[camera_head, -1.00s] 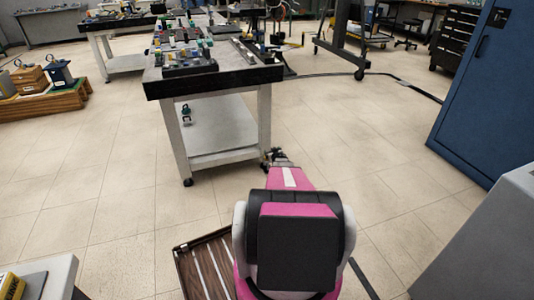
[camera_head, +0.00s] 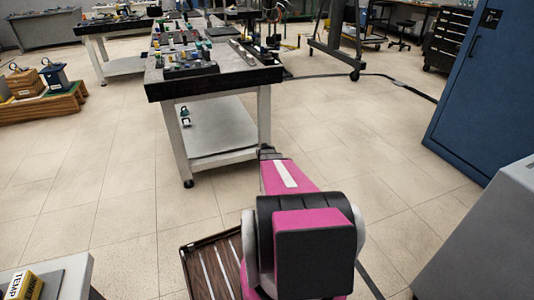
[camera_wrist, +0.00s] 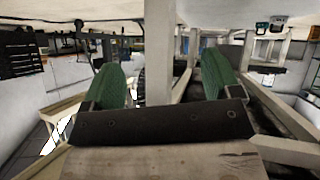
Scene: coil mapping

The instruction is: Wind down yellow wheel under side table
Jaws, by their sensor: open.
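The table (camera_head: 215,85) has a dark top edge, pale legs and a lower shelf (camera_head: 230,128). I take it for the side table. I cannot make out a yellow wheel in either view. In the head view my pink arm reaches to the table's right front leg, and my gripper itself is mostly hidden behind the arm. In the wrist view my gripper (camera_wrist: 160,78) shows two green fingers spread wide apart, open, with nothing held. A pale upright post (camera_wrist: 159,40) stands beyond the gap between them. A small dark teal-and-white item (camera_head: 185,116) is at the lower shelf's left.
Tools and parts cover the tabletop. A blue cabinet (camera_head: 485,85) stands at the right, with a grey block (camera_head: 490,240) in front. A yellow box (camera_head: 23,286) is at the lower left. Open tiled floor (camera_head: 120,190) lies left of the table.

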